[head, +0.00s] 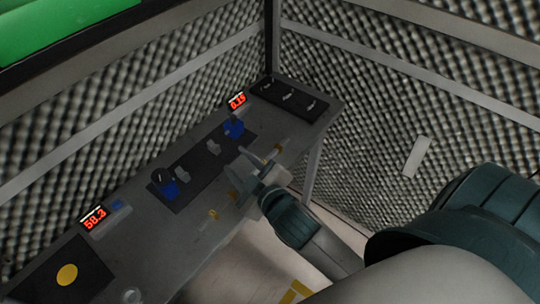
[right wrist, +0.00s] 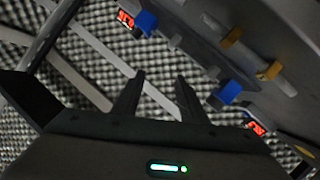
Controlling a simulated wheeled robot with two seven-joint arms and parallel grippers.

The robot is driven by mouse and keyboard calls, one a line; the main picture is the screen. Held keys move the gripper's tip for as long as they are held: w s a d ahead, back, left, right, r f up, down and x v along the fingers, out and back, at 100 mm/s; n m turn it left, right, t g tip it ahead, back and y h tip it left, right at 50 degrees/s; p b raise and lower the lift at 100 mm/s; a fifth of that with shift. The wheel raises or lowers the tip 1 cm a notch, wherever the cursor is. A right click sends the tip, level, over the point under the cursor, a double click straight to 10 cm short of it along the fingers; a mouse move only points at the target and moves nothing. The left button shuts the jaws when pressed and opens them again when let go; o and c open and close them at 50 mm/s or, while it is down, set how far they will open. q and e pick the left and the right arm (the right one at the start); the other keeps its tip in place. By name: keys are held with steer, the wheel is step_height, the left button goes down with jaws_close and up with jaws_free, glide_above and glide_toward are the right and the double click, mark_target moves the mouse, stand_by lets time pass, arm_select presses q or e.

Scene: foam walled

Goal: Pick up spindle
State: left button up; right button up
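A grey rod (right wrist: 251,57), which looks like the spindle, lies across two yellow-orange supports (right wrist: 270,71) on the grey bench in the right wrist view. In the head view my right gripper (head: 248,172) is over the bench and largely hides the rod; a yellow support (head: 213,214) shows to its lower left. In the right wrist view the right gripper's fingers (right wrist: 161,78) are apart with nothing between them, and the rod is off to their upper right. My left gripper is not in view.
The bench (head: 165,235) carries blue holders (head: 168,190), red-digit displays (head: 94,218), a black panel with switches (head: 290,97) and a dark plate with a yellow disc (head: 67,275). Foam-covered walls (head: 370,110) with grey rails close in behind and to the right.

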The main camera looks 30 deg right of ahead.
steer(key=s+d+f+m+g, duration=0.3)
steer(key=s+f+g, duration=0.4)
steer(key=s+f, duration=0.6)
steer(key=s+f+g+b, duration=0.15)
steer(key=s+f, duration=0.25)
steer(key=f, duration=1.5)
steer(key=s+f+g+b, duration=0.1)
steer(key=s+f+g, duration=0.15)
steer(key=f, duration=1.65)
steer(key=s+d+f+g, duration=0.1)
steer(key=s+f, duration=0.7)
steer(key=s, duration=0.4)
steer(key=s+d+f+m+g+b, duration=0.1)
steer(key=s+f, duration=0.7)
steer(key=s, duration=0.3)
steer(key=shift+s+d+f+g, duration=0.3)
steer(key=shift+s+d+g, duration=0.05)
steer(key=shift+d+g, duration=0.05)
steer(key=shift+c, duration=1)
steer(key=shift+d, duration=0.1)
